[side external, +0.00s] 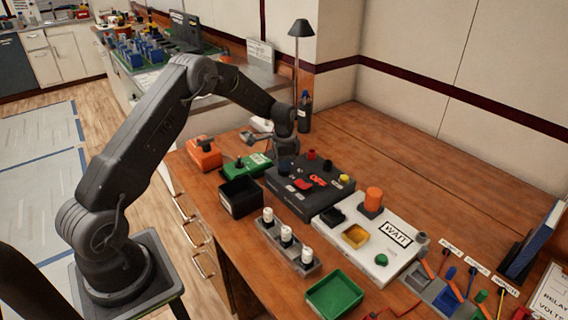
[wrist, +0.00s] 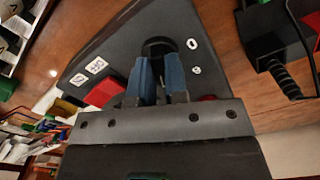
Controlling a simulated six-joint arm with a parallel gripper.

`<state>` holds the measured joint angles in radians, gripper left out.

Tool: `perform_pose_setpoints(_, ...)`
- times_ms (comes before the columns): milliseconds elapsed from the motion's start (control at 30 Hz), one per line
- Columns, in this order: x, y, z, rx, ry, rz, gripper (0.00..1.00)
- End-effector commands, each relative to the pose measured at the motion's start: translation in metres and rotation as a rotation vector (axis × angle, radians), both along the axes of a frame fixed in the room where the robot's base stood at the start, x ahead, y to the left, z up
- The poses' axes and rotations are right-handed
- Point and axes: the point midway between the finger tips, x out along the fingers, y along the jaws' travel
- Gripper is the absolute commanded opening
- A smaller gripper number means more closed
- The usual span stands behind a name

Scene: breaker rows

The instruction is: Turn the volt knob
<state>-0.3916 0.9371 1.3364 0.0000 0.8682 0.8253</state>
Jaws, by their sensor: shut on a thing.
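My gripper (wrist: 160,60) is shut on a round black knob (wrist: 158,45), with a blue finger on each side of it. The knob stands on a dark grey panel (wrist: 205,75) with white labels near it; one seems to read 0. The fingers partly hide the knob, and I cannot read its pointer. In the side external view my gripper (side external: 285,155) is down at the far left end of the dark panel (side external: 305,204), and the knob is mostly hidden there.
The panel also carries red parts (side external: 318,180) and a yellow knob (side external: 344,178). A black bin (side external: 240,197), a green device (side external: 236,168) and an orange device (side external: 205,153) stand close by. A rack of white cylinders (side external: 286,238) and a white WAIT board (side external: 410,248) are nearer.

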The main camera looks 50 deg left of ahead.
Motion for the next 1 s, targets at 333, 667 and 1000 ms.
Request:
perform_pose_setpoints(333, 0.0002, 0.0, 0.0003, 0.0, -0.001, -0.003, 0.0)
perform_pose_setpoints(667, 0.0001, 0.0, 0.0002, 0.0, -0.001, -0.003, 0.39)
perform_pose_setpoints(1000, 0.0007, 0.0002, 0.0079, 0.001, -0.003, -0.003, 0.39)
